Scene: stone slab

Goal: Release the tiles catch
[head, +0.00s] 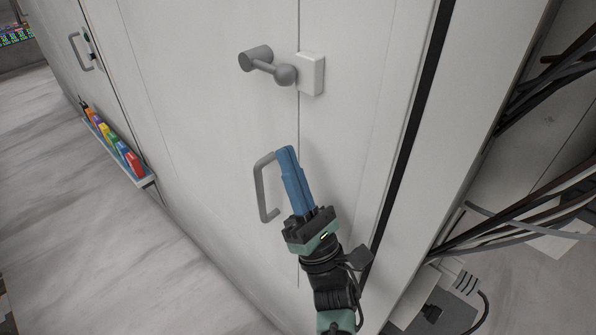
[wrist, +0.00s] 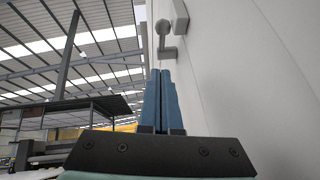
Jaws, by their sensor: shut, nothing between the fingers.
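A grey catch (head: 268,66) with a round post, a short arm and a ball end sits on the white cabinet door in the head view. Its ball end lies against a small white block (head: 312,73) across the door seam. The catch also shows at the top of the wrist view (wrist: 164,38), beyond the fingertips. My gripper (head: 287,150) has blue fingers, shut and empty. It is below the catch and apart from it, beside the grey door handle (head: 263,190). In the wrist view the blue fingers (wrist: 160,72) point up towards the catch.
The white cabinet (head: 190,110) fills the middle. Dark cables (head: 500,225) hang on the right. The grey floor (head: 80,240) on the left is clear.

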